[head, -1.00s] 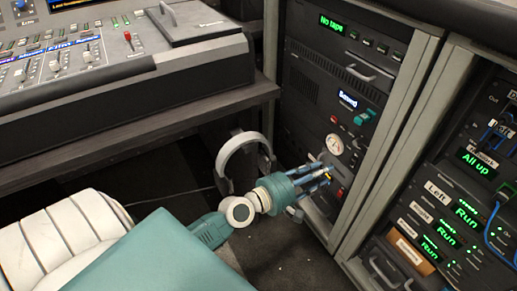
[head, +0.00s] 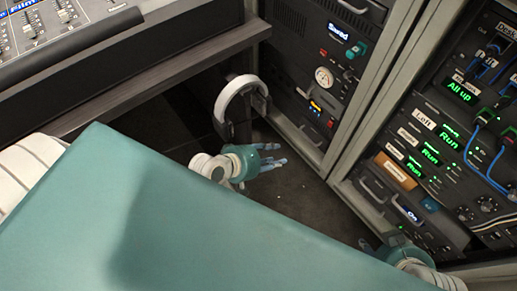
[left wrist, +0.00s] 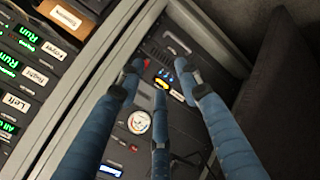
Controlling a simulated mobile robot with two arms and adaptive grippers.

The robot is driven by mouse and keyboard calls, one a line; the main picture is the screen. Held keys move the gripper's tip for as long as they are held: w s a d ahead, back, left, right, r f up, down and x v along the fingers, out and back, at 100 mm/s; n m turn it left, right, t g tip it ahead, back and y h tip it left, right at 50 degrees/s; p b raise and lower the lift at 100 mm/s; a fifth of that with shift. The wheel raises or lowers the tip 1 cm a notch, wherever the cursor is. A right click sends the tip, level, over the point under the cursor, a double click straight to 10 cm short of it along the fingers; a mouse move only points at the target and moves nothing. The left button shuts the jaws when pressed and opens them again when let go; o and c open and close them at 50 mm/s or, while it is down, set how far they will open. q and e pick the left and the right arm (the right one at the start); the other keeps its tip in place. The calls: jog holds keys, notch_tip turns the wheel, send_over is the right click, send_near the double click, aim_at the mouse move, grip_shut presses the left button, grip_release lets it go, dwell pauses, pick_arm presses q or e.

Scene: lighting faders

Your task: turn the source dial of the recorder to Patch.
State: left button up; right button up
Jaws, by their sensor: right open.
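The recorder is not plainly marked. In the head view, a rack unit with a display reading "Saved" (head: 338,32) has a teal knob (head: 357,50) beside it. A round white gauge (head: 324,77) sits below; it also shows in the left wrist view (left wrist: 138,122). I cannot tell which control is the source dial. My left gripper (head: 280,163) is open and empty, low in front of the rack and apart from it; its spread blue fingers (left wrist: 162,88) show in the left wrist view. My right gripper (head: 367,245) is open at the lower right, partly hidden.
A second rack at right holds a unit reading "All up" (head: 460,91) and looped blue cables (head: 475,155). The dark floor (head: 300,205) between my left gripper and the racks is clear.

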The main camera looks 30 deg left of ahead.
pick_arm(q)
jog(key=shift+s+a+f+m+g+y, duration=0.2)
jog(key=shift+s+a+f+m, duration=0.15)
jog(key=shift+s, duration=0.2)
jog(key=shift+s+a+f+m+g+y, duration=0.1)
jog(key=shift+s+a+f+m+g, duration=0.1)
jog(key=shift+s+a+f+m, duration=0.25)
pick_arm(e)
jog(key=shift+a+r, duration=0.35)
jog(key=shift+a, duration=0.2)
pick_arm(q)
jog(key=shift+s+d+r, duration=0.1)
jog(key=shift+s+d, duration=0.05)
jog(key=shift+d, duration=0.05)
